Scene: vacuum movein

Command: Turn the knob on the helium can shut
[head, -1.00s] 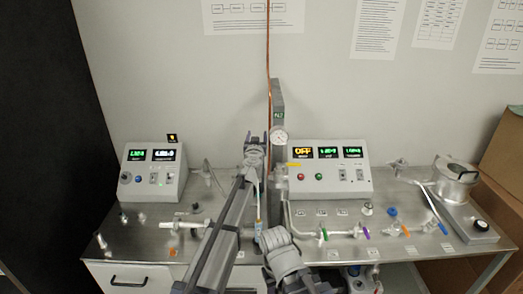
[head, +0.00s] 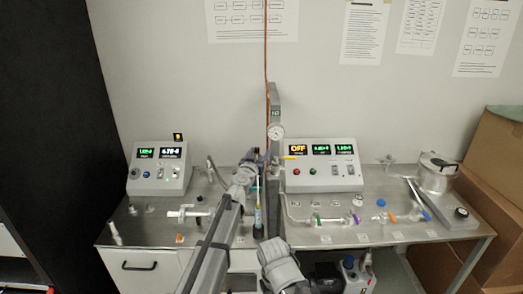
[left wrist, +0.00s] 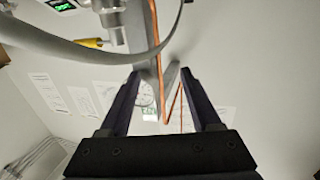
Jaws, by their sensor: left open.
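My left gripper (head: 256,164) is raised in front of the grey post, near the round gauge. In the left wrist view its two dark fingers (left wrist: 151,92) are spread apart, and I see nothing held between them.
Control boxes stand left (head: 160,170) and right (head: 322,174). Coloured valves (head: 381,203) line the right side of the metal bench (head: 350,238). A yellow handle (left wrist: 90,43) shows near the wrist camera.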

